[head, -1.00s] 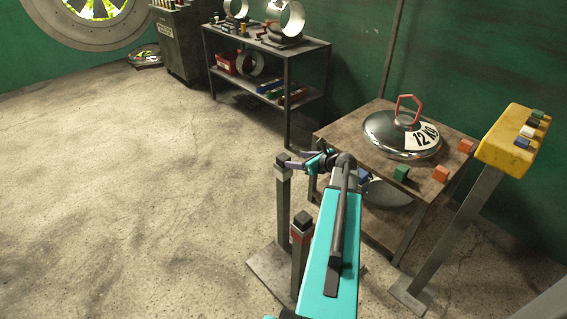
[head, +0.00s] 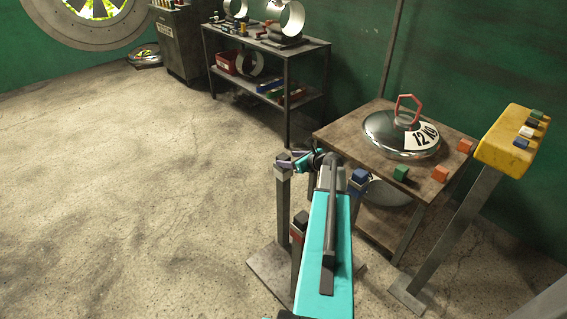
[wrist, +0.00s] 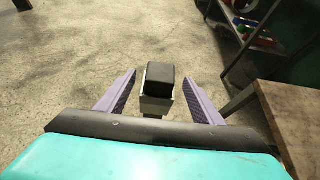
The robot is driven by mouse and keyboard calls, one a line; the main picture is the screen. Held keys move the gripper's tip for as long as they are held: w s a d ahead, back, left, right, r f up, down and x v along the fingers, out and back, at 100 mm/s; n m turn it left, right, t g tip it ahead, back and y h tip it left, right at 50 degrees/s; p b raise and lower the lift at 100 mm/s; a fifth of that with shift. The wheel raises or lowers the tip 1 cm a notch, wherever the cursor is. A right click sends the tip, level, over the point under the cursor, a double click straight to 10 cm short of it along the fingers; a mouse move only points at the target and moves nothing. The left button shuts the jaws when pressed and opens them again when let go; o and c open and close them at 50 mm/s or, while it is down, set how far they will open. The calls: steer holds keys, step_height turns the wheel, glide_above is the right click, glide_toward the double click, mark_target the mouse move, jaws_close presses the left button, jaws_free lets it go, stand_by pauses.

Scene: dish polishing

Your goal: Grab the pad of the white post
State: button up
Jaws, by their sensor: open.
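The white post (head: 283,174) stands at the left of a group of posts on a metal base plate, with a pale band near its top. Its dark pad (wrist: 160,76) caps it, and the pale band (wrist: 156,105) shows below the pad in the wrist view. My gripper (head: 289,158) is at the top of this post. In the wrist view its two purple fingers are spread open, one on each side of the pad, with a gap on both sides. The head view shows the pad partly hidden by the fingers.
A red-banded post (head: 299,222) and a blue-topped post (head: 359,175) stand close to my arm. A wooden table (head: 345,133) to the right holds a polished 12 KG dish (head: 385,130) and coloured blocks. A yellow-topped stand (head: 500,150) is further right. The floor at left is clear.

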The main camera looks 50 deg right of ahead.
mark_target(285, 157)
steer(key=shift+p+x, duration=0.3)
steer(key=shift+x, duration=2)
steer(key=shift+r, duration=0.1)
steer(key=c, duration=1.2)
steer(key=shift+r, duration=0.15)
steer(key=shift+r, duration=0.45)
steer(key=shift+s+a+r, duration=0.1)
steer(key=shift+s+r, duration=0.1)
steer(key=shift+r, duration=0.4)
steer(key=shift+s+a+r, duration=0.1)
steer(key=shift+s+r, duration=0.05)
steer(key=shift+r, duration=0.45)
steer(key=s+a, duration=0.1)
steer(key=s, duration=0.3)
steer(key=s+a+r+b, duration=0.1)
steer(key=s, duration=0.4)
steer(key=s+a+b, duration=0.1)
steer(key=s+a, duration=0.1)
steer(key=s, duration=0.3)
steer(key=shift+s+r, duration=0.2)
steer(key=shift+s, duration=0.05)
